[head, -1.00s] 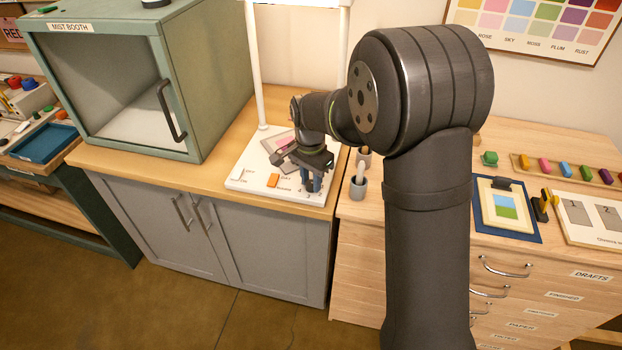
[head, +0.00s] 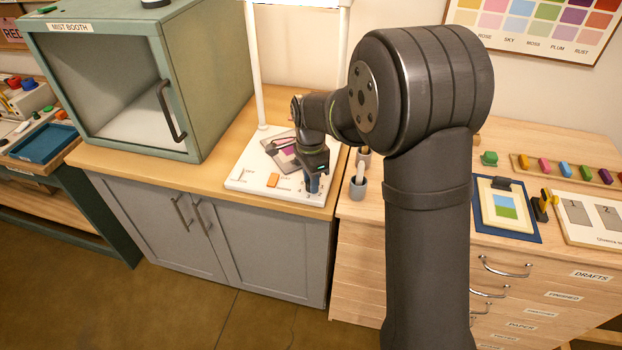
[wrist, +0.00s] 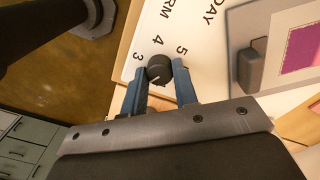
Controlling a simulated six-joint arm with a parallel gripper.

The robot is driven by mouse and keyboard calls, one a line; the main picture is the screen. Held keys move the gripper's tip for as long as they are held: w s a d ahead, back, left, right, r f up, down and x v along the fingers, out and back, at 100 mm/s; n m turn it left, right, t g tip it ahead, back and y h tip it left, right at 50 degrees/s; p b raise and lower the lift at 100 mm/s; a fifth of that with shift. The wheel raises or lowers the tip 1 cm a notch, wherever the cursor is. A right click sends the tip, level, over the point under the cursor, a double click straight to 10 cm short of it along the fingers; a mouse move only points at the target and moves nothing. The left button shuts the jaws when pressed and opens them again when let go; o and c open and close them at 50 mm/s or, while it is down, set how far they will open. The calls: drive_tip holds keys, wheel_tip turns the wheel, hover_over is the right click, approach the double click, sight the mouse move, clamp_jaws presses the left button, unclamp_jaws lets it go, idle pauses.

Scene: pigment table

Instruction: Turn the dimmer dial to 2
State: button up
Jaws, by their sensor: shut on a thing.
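The dimmer dial (wrist: 159,69) is a small dark round knob on a white panel (wrist: 140,35), seen in the wrist view. The printed numbers 3, 4 and 5 show around its far side; any others are hidden. A light mark on the dial points down and left in the wrist view, away from those numbers; the number there is covered. My gripper (wrist: 159,82) is shut on the dial, with one blue finger on each side. In the head view my gripper (head: 312,185) is at the right front of the white lamp base (head: 240,183), and the dial is hidden.
A grey cup (head: 358,188) stands close on the right. The mist booth (head: 190,80) is at the left.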

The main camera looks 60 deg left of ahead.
drive_tip(key=o, duration=1)
drive_tip(key=r, duration=1.7)
drive_tip(key=shift+a+r, duration=0.2)
drive_tip(key=f, duration=1.7)
drive_tip(key=shift+d+f, duration=0.2)
drive_tip(key=shift+r, duration=0.1)
